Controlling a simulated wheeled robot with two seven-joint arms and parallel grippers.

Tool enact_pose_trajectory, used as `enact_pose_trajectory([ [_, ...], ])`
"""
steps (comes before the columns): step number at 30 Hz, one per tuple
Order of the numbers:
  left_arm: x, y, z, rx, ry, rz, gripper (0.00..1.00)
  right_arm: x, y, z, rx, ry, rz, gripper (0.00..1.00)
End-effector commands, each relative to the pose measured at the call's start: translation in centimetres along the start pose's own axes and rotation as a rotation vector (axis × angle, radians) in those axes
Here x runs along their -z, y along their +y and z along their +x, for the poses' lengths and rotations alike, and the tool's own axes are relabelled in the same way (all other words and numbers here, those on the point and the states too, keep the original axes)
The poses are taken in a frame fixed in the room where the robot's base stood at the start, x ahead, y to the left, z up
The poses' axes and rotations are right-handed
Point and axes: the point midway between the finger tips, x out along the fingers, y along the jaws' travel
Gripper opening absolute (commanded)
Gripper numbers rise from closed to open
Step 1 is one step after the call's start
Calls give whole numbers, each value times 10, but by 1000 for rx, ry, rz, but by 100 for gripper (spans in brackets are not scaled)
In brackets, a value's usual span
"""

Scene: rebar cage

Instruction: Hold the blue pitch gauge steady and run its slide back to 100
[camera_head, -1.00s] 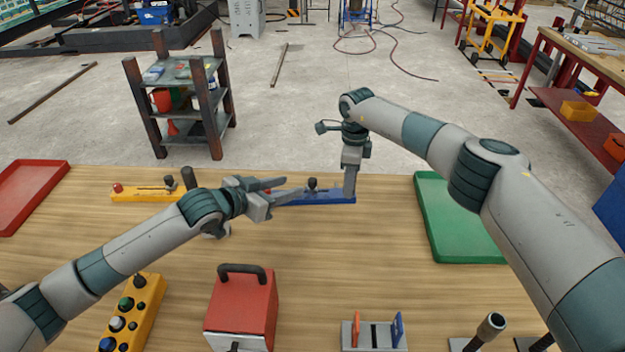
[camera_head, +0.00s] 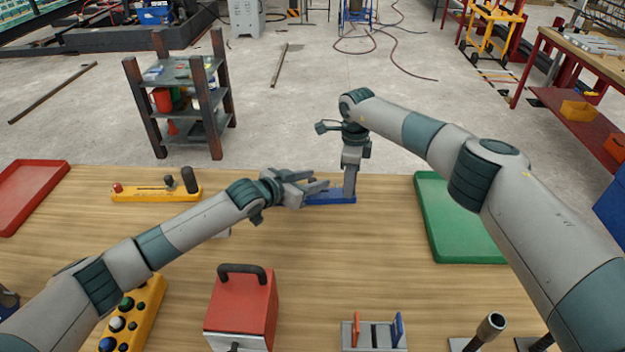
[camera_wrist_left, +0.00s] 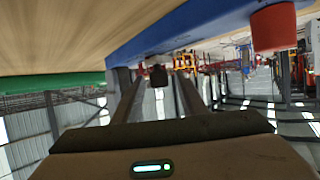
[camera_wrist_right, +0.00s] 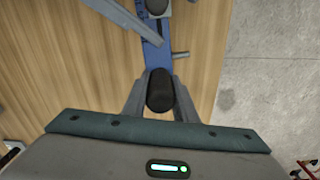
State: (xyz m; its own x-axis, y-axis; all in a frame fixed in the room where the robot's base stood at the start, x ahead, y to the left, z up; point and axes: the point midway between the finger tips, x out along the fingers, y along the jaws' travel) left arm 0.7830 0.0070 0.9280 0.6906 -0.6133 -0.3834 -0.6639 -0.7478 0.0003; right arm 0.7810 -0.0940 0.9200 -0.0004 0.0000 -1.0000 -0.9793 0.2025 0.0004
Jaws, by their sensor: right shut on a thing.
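The blue pitch gauge (camera_head: 330,198) lies near the far edge of the wooden table. My right gripper (camera_head: 350,190) comes down on its right end and is shut on its black upright grip (camera_wrist_right: 160,90). My left gripper (camera_head: 319,186) reaches over the gauge from the left with its fingers apart. In the left wrist view the black slide knob (camera_wrist_left: 158,76) shows between or just beyond the open fingers; contact cannot be told. A red knob (camera_wrist_left: 275,27) is at upper right there. The scale marks are not readable.
A yellow gauge (camera_head: 150,195) lies to the left, a red tray (camera_head: 30,190) beyond it. A green tray (camera_head: 455,220) is at right. A red box with a handle (camera_head: 240,305) and a yellow button box (camera_head: 135,310) stand nearer. The table's middle is clear.

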Motion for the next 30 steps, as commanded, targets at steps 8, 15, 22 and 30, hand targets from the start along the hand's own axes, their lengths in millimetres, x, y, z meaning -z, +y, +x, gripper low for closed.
enact_pose_trajectory([
  [8, 0, 0, 0, 0, 0, 0, 26, 0, 0, -1, 1, -1, 0, 0],
  [15, 0, 0, 0, 0, 0, 0, 0, 0, 0, -1, 1, -1, 0, 0],
  [22, 6, 15, 13, -3, 3, 0, 0, 0, 0, 0, 0, -1, 0, 0],
  [30, 12, 29, 26, -1, 2, 0, 0, -1, 0, 0, 0, -1, -1, 0],
])
